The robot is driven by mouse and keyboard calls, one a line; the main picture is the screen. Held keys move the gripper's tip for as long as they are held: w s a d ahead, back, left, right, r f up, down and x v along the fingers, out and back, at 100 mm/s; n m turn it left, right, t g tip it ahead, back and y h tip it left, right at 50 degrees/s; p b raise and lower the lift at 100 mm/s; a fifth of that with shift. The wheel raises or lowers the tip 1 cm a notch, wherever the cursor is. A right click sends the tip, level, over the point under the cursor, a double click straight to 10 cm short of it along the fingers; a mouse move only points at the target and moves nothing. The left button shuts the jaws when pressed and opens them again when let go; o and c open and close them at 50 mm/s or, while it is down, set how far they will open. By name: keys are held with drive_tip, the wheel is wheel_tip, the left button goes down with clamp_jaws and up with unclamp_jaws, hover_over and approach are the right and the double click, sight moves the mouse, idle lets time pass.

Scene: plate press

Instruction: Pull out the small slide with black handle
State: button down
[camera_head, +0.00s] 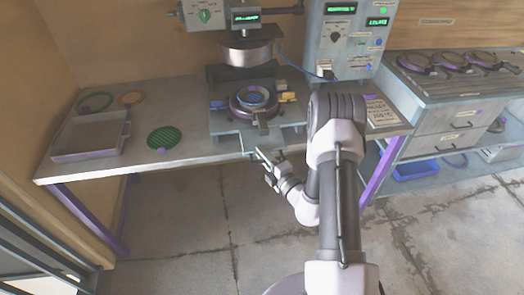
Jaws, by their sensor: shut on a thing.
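The press (240,120) stands on the bench with a ring-shaped plate holder (252,98) in its middle. A small grey slide (247,140) sticks out at the press's front, over the bench's front edge. My gripper (261,155) is at the front of this slide, low and just in front of the bench edge. It is shut on what looks like the slide's handle, which is mostly hidden by the fingers. A dark knob on a short arm (262,129) shows on the ring holder's front, above my gripper.
The round press head (247,50) hangs above the holder. A grey tray (90,152) and a green mesh disc (164,138) lie on the bench to the left. A control box (345,40) stands at the right. The floor in front is clear.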

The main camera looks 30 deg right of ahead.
drive_tip(key=shift+s+a+f, duration=0.1)
drive_tip(key=shift+s+f, duration=0.15)
drive_tip(key=c, duration=1.6)
unclamp_jaws()
drive_tip(key=shift+w, duration=0.1)
drive_tip(key=shift+o, duration=0.6)
drive_tip(key=shift+w+f, duration=0.1)
drive_tip(key=s+d+p, duration=0.2)
drive_tip(key=s+p, duration=0.1)
drive_tip(key=s, duration=1.4)
drive_tip(key=shift+s, duration=0.2)
drive_tip(key=shift+d, duration=0.1)
